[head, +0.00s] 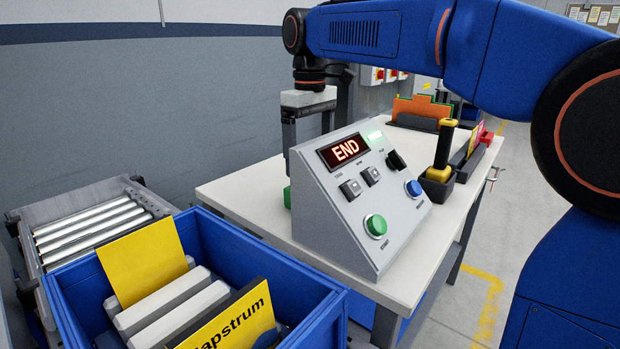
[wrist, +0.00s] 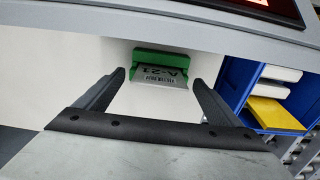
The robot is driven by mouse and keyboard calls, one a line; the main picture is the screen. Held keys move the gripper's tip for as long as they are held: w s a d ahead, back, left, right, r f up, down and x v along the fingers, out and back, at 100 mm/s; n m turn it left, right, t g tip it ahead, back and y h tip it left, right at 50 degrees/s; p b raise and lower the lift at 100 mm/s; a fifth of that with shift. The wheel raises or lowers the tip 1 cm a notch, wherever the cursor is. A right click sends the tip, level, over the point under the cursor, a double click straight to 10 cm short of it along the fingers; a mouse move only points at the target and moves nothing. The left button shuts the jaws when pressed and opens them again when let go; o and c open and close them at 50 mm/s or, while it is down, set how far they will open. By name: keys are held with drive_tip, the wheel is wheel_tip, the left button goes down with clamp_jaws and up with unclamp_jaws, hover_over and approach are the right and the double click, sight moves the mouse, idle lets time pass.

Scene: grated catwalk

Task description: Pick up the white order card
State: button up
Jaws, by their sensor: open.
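The white order card (wrist: 160,77), marked "A-21" with a barcode, stands in a green holder (wrist: 165,57) on the table in the wrist view. In the head view only a green edge of the holder (head: 287,198) shows behind the sloped control box; the card is hidden there. My gripper (wrist: 158,82) is open, with one finger on each side of the card in the wrist view. I see no contact between the fingers and the card. In the head view my gripper (head: 290,140) is left of the control box, pointing down and partly hidden by it.
The grey control box (head: 350,210) with an "END" display stands close beside my gripper on the pale table (head: 240,190). A blue crate (head: 215,250) with yellow cards and grey bars stands at the table's near left. A black-and-yellow handle (head: 443,150) stands to the right.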

drive_tip(key=shift+f, duration=0.2)
drive_tip(key=c, duration=1.4)
drive_tip(key=shift+r, duration=0.1)
wheel_tip(320, 180, up, 10)
drive_tip(key=shift+f, duration=0.1)
